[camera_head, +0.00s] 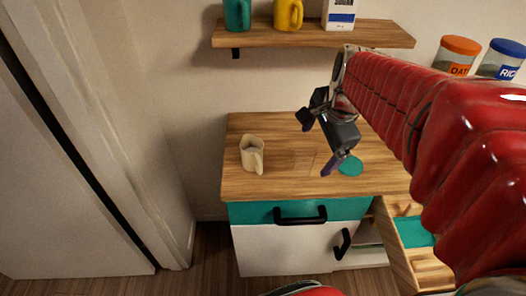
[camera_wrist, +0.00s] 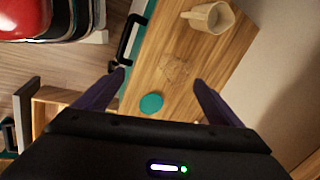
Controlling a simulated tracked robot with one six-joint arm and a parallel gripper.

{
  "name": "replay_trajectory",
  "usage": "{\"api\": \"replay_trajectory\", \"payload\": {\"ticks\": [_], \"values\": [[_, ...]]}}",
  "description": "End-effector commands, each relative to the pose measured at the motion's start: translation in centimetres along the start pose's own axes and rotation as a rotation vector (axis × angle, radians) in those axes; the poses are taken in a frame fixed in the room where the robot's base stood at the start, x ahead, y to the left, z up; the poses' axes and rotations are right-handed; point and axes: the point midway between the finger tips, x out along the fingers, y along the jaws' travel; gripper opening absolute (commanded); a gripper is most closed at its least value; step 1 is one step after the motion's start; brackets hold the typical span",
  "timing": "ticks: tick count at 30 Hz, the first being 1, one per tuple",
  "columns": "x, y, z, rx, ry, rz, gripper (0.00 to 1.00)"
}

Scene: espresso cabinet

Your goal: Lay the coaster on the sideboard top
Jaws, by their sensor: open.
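The coaster is likely the round teal disc (camera_head: 351,166), which appears to lie flat on the wooden sideboard top (camera_head: 285,182), right of the middle. It also shows in the wrist view (camera_wrist: 151,104), between the finger lines and nearer the palm than the fingertips. My gripper (camera_head: 333,164) is above the sideboard top, left of the disc in the head view. In the wrist view its two purple fingers (camera_wrist: 160,77) are spread wide with nothing between them. The gap between fingertips and wood is hard to judge.
A cream mug (camera_head: 252,154) stands left on the top. A faint square outline (camera_wrist: 177,71) marks the wood between mug and disc. An open drawer (camera_head: 408,243) juts out at front right. A wall shelf (camera_head: 300,36) holds mugs and a carton; jars (camera_head: 457,55) stand at right.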

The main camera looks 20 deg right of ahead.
Motion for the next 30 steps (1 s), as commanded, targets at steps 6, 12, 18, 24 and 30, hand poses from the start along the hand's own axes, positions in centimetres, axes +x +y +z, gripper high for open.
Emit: {"api": "replay_trajectory", "payload": {"ticks": [6, 12, 18, 24, 30], "values": [[-1.9, 2.2, 5.1, -0.478, 0.013, -0.042, 0.89], [-3.1, 4.8, 8.8, -0.913, 0.037, -0.081, 0.89], [-3.8, 7.6, 11.7, -1.327, 0.072, -0.12, 0.89], [-4.0, 9.1, 13.1, -1.554, 0.099, -0.14, 0.89], [-3.9, 9.2, 13.2, -1.576, 0.101, -0.14, 0.89]]}}
